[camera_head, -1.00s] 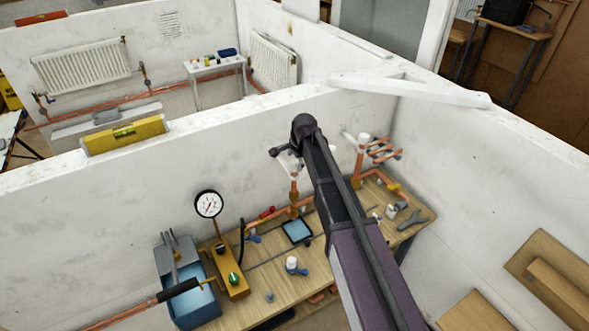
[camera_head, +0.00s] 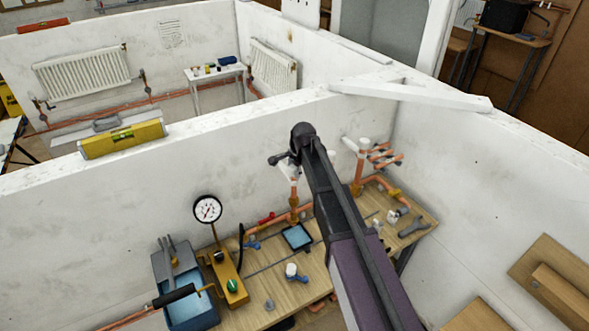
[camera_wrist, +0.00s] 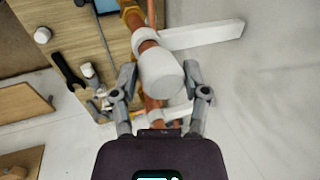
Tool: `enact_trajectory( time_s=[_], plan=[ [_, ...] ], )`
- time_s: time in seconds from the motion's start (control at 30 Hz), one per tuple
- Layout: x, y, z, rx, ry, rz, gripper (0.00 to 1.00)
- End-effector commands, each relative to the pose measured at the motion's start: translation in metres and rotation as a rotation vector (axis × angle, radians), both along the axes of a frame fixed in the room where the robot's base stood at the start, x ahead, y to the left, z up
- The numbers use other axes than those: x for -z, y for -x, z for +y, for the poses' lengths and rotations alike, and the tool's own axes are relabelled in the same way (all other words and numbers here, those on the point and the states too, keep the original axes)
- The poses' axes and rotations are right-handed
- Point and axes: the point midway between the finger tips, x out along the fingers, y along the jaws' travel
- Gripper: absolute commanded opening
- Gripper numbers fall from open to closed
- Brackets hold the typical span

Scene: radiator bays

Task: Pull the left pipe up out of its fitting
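The left pipe (camera_head: 294,192) is an upright copper pipe with a white top, rising from a brass fitting (camera_head: 293,215) on copper pipework at the back of the bench. In the wrist view its white top (camera_wrist: 162,75) sits between the two grey fingers of my gripper (camera_wrist: 160,74), and copper pipe runs away beyond it. The fingers stand apart, one on each side, with narrow gaps to the white top. In the head view my gripper (camera_head: 283,160) is over the pipe's upper end, partly hidden by my arm.
A second upright copper pipe (camera_head: 359,178) with branches stands to the right. On the bench (camera_head: 262,312) are a pressure gauge (camera_head: 207,209), a blue tank (camera_head: 190,311), a wrench (camera_head: 413,228) and small valves. White walls close the bay behind and at right.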

Motion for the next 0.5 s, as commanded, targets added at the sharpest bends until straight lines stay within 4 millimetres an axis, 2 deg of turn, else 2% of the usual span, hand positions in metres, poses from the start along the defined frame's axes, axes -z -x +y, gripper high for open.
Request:
enact_trajectory(
  time_s=[0.27, 0.5],
  plan=[
    [-0.002, -0.002, 0.001, 0.000, -0.003, -0.004, 0.25],
    [-0.012, -0.003, 0.002, 0.000, -0.004, -0.007, 0.25]
  ],
)
